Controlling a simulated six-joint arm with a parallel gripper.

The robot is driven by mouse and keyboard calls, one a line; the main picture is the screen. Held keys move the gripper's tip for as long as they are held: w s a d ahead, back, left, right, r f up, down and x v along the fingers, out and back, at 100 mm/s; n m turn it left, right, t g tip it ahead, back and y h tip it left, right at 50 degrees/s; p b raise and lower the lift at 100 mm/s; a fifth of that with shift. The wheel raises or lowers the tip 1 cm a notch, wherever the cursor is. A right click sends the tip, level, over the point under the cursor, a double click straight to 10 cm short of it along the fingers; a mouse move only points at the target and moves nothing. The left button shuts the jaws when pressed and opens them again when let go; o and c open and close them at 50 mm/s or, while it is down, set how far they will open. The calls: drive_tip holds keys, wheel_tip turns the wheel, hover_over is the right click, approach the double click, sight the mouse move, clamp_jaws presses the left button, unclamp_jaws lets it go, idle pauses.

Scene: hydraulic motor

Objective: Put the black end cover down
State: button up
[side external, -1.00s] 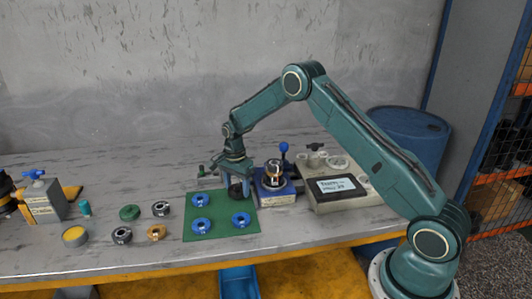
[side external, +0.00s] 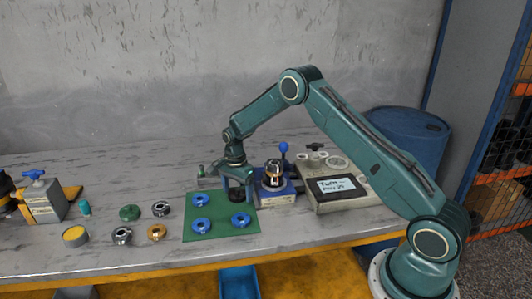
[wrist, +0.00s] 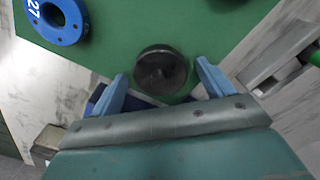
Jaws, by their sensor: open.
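The black end cover (wrist: 161,70) is a dark round piece at the far right corner of the green mat (side external: 212,232). In the side view the cover (side external: 236,196) shows partly between my fingers. My gripper (wrist: 161,78) is open, with one blue-grey finger on each side of the cover and a visible gap at both sides. In the side view my gripper (side external: 238,190) points down over the cover. The cover's underside is hidden, so its contact with the mat is hard to see.
Blue rings (side external: 200,225) lie on the mat; one marked 27 (wrist: 57,20) shows in the wrist view. A blue fixture (side external: 276,198) with a metal part stands close right of my gripper, beside a beige tray (side external: 340,192). Loose rings (side external: 122,235) lie left of the mat.

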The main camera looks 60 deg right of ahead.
drive_tip(key=shift+r, duration=0.2)
wheel_tip(320, 180, up, 12)
idle(0.6)
idle(0.5)
wheel_tip(320, 180, up, 12)
drive_tip(key=n+t, duration=0.1)
drive_tip(key=n, duration=0.3)
hover_over(237, 190)
drive_tip(key=s+a, duration=0.4)
drive_tip(key=s, duration=0.3)
drive_tip(key=s+a+r+n+t, duration=0.2)
drive_tip(key=s+a+r+n, duration=0.15)
drive_tip(key=s+r, duration=0.35)
drive_tip(key=s+a+n+t, duration=0.2)
drive_tip(key=s+n, duration=0.8)
drive_tip(key=s, duration=1.3)
drive_tip(key=shift+a+f+t, duration=0.3)
drive_tip(key=shift+a, duration=0.8)
